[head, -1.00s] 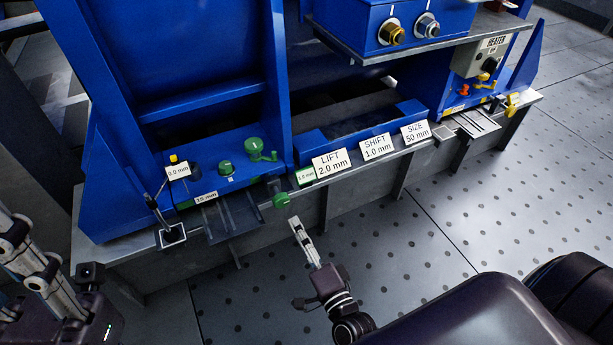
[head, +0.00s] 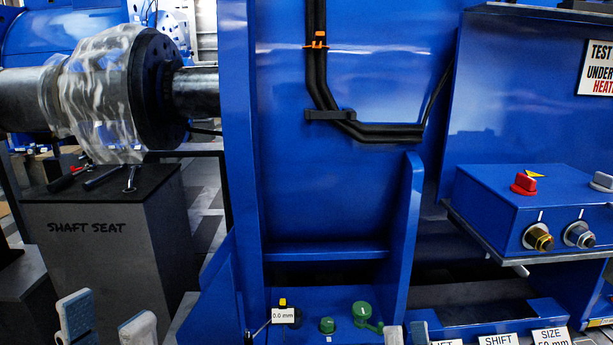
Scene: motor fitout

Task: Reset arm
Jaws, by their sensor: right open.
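My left gripper (head: 107,322) shows at the lower left as two pale grey finger pads with a wide gap between them. It is open, with nothing seen between the pads, in front of the shaft seat. My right gripper (head: 406,334) shows at the bottom edge as two small pale fingertips a little apart, near the green knobs and the LIFT label. It is open. The arms behind both grippers are out of frame.
The blue machine frame (head: 330,200) fills the middle. A ledge holds a green knob (head: 327,325), a green crank (head: 363,315) and a 0.0 mm tag (head: 285,316). A control box (head: 540,205) juts out right. The shaft seat (head: 95,250) stands left under a wrapped shaft (head: 95,95).

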